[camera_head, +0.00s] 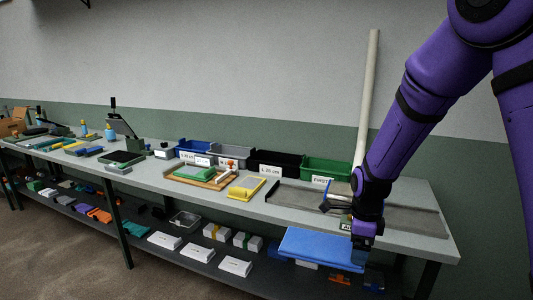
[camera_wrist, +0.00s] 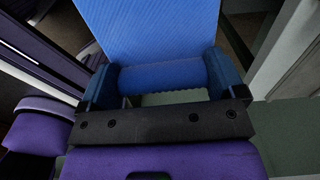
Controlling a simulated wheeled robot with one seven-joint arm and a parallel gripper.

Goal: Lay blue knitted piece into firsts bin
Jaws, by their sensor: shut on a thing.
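The blue knitted piece (camera_head: 322,249) is a flat ribbed rectangle held out in front of the bench's front edge. In the wrist view the blue knitted piece (camera_wrist: 150,32) stretches away from the fingers, with a rolled edge between them. My gripper (camera_wrist: 165,80) is shut on that edge. In the head view my gripper (camera_head: 362,238) is at the piece's right end. The firsts bin (camera_head: 327,168) is green, with a white label partly reading "FIRST", at the back of the bench.
Left of the green bin stand a black bin (camera_head: 275,160), a grey bin (camera_head: 228,153) and a blue bin (camera_head: 195,148). A yellow piece (camera_head: 246,188) and a wooden board with green cloth (camera_head: 196,177) lie before them. A pale upright pole (camera_head: 368,90) rises behind the bench's right part.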

